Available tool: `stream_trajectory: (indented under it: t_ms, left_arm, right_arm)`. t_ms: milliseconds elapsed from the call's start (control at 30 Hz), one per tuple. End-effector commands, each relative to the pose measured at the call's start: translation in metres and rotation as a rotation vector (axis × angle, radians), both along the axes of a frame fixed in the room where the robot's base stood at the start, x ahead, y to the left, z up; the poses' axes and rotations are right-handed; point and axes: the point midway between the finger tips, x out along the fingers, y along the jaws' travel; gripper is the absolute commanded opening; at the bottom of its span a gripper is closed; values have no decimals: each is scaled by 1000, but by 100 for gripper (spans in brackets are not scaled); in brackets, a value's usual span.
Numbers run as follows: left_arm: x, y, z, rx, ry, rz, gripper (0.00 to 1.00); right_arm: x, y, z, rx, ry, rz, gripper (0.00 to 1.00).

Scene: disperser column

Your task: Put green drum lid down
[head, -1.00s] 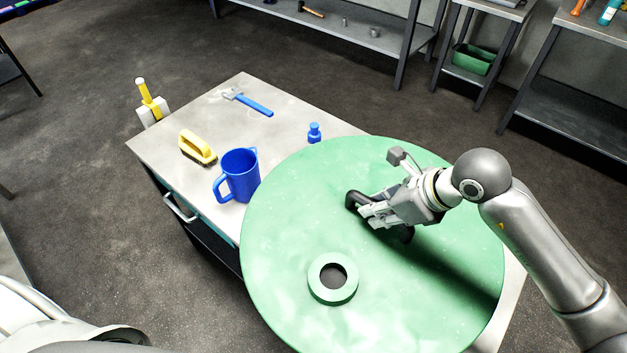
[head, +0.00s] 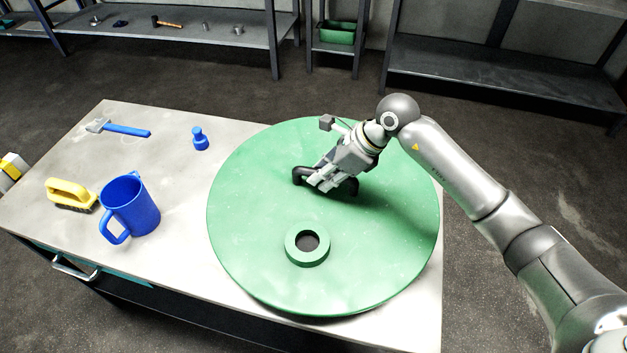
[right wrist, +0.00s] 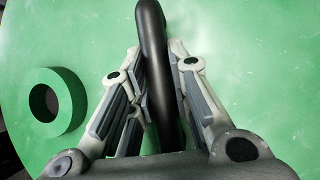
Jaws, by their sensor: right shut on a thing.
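The green drum lid (head: 265,190) is a large round disc with a raised ring (head: 307,245) around a hole near its front. It lies level over the right part of the worktable; I cannot tell whether it touches the tabletop all round. My right gripper (head: 318,180) is shut on the lid's black handle (head: 300,176). In the right wrist view, the gripper's fingers (right wrist: 160,85) close on both sides of the black handle (right wrist: 152,30), with the green lid (right wrist: 235,40) beneath. My left gripper is not in view.
On the worktable (head: 190,270), left of the lid, are a blue jug (head: 135,207), a yellow-handled brush (head: 70,194), a blue-handled hammer (head: 127,130) and a small blue bottle (head: 200,140). Shelves (head: 500,85) stand behind, across open floor.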

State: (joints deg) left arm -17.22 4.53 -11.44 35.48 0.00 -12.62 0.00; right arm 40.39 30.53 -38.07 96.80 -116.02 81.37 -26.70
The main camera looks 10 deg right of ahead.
Motion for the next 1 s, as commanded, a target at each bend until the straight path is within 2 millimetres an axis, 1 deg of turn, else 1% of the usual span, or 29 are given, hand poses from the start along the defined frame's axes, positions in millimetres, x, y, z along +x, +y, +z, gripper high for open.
stream_trajectory:
  t_ms: [33, 233, 333, 400, 533, 600, 900, 933, 1000]
  left_arm:
    - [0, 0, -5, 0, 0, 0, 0]
    - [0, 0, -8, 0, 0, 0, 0]
    - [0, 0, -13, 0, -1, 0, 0]
    - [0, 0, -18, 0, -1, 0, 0]
    - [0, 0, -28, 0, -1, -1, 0]
    - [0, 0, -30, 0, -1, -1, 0]
    - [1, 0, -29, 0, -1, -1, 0]
    - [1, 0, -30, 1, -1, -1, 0]
    - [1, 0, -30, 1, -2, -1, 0]
  right_arm:
    - [3, -1, -3, 7, -5, 0, 0]
    - [7, -5, -7, 5, -5, 1, 0]
    - [9, -7, -13, 5, -5, 1, 0]
    - [12, -11, -19, 5, -6, -1, 0]
    - [11, -10, -40, 6, -3, 2, 0]
    - [11, -10, -45, 6, -4, 1, 0]
    - [12, -11, -46, 4, -6, 1, 0]
    - [10, -11, -50, -1, 1, 1, 21]
    - [10, -11, -49, -1, 1, 1, 30]
